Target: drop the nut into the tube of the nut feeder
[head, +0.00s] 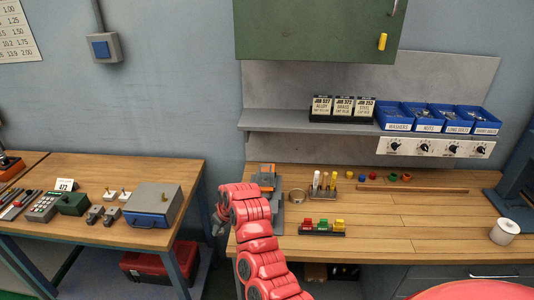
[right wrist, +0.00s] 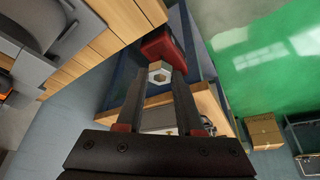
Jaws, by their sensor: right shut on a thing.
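My right gripper (head: 220,222) hangs beside the left end of the wooden workbench, over the gap between the two tables, partly hidden by my red arm. In the right wrist view its two dark fingers (right wrist: 159,76) are shut on a pale metal hex nut (right wrist: 157,72) at their tips. The nut cannot be made out in the head view. A grey and orange device (head: 266,180) stands at the workbench's left end, partly behind my arm; I cannot tell whether it is the nut feeder, and no tube shows clearly. My left gripper is not in view.
The workbench (head: 420,208) holds a rack of coloured-handled tools (head: 322,186), a tray of coloured blocks (head: 322,228) and a white roll (head: 504,231). A shelf (head: 285,122) with blue bins (head: 430,117) is above. The left table (head: 160,240) carries a grey-blue box (head: 152,206).

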